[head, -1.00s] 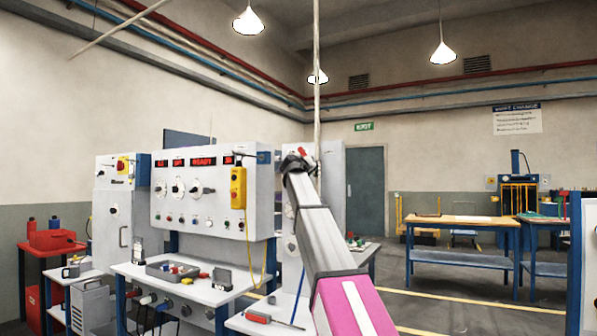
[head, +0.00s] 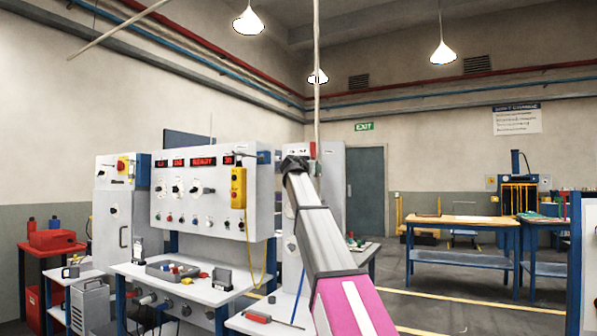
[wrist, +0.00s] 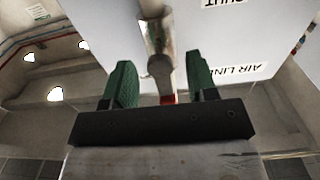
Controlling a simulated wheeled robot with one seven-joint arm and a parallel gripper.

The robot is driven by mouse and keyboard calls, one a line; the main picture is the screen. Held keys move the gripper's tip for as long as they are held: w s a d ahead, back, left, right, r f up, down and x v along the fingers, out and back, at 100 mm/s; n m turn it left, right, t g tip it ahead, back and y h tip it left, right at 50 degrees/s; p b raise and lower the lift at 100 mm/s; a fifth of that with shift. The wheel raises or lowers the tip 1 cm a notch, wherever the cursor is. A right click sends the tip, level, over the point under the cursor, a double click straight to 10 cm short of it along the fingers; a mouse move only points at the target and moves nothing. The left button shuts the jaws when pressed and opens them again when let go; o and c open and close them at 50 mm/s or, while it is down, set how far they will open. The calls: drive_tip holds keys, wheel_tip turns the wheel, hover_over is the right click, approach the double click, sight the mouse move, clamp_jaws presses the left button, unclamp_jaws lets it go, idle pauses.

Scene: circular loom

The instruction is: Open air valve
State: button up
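The air valve's metal pipe body (wrist: 158,38) shows at the top middle of the wrist view. A small red part (wrist: 168,99), likely its handle, sits low between my fingers. A red part (head: 312,150) also shows on the vertical pipe just above my arm's end in the head view. My gripper (wrist: 158,62) has two green fingers spread apart, one on either side of the pipe. I see gaps, with no clear contact.
A white panel with upside-down "AIR LINE" (wrist: 239,68) and "SHUT" labels lies behind the valve. A control cabinet (head: 205,200) with a yellow pendant (head: 238,188) stands left of my arm. A wooden-topped bench (head: 460,221) stands right, across open floor.

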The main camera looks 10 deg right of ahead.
drive_tip(key=v, duration=0.7)
